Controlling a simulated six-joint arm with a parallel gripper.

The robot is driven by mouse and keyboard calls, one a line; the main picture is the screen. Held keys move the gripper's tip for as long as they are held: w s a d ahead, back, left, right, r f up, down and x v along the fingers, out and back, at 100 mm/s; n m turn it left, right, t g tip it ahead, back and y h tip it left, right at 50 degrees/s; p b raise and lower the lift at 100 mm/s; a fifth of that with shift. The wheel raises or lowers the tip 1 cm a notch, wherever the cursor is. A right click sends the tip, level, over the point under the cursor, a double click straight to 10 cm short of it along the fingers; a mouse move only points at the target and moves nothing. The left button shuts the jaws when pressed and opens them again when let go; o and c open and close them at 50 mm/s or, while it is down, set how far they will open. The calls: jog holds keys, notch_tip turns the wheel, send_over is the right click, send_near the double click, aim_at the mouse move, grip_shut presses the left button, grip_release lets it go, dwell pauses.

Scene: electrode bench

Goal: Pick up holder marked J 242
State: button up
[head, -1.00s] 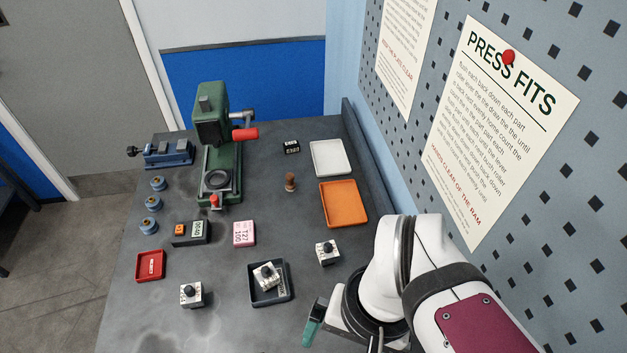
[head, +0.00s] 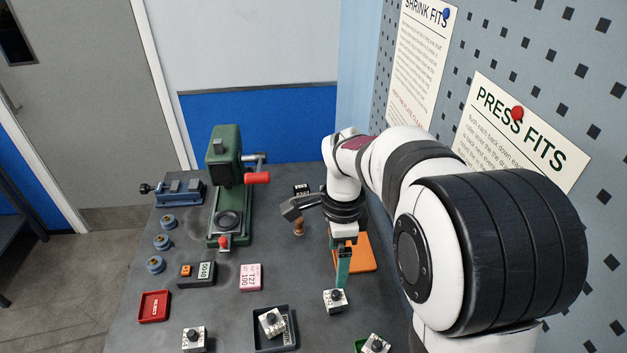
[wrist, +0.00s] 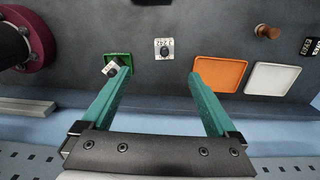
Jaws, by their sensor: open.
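Several white block holders with black knobs are on the bench. One holder (head: 336,299) stands on bare bench just beyond my gripper's teal fingers (head: 342,268). In the wrist view this holder (wrist: 164,49) lies ahead, between the lines of my open, empty fingers (wrist: 160,75); its label is too small to read surely. Another holder (head: 194,340) stands at the front left. One sits in a dark tray (head: 256,341), and one tilted holder (head: 375,344) sits in a green tray (wrist: 118,58). I cannot tell which is marked J 242.
An orange tray (wrist: 219,72) and a white tray (wrist: 271,78) lie beside the fingers.

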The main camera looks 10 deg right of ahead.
aim_at(336, 292)
jog(key=f, duration=1)
jog(key=w+f, duration=0.1)
jog(key=f, duration=0.5)
jog(key=shift+d, duration=0.25)
grip_shut()
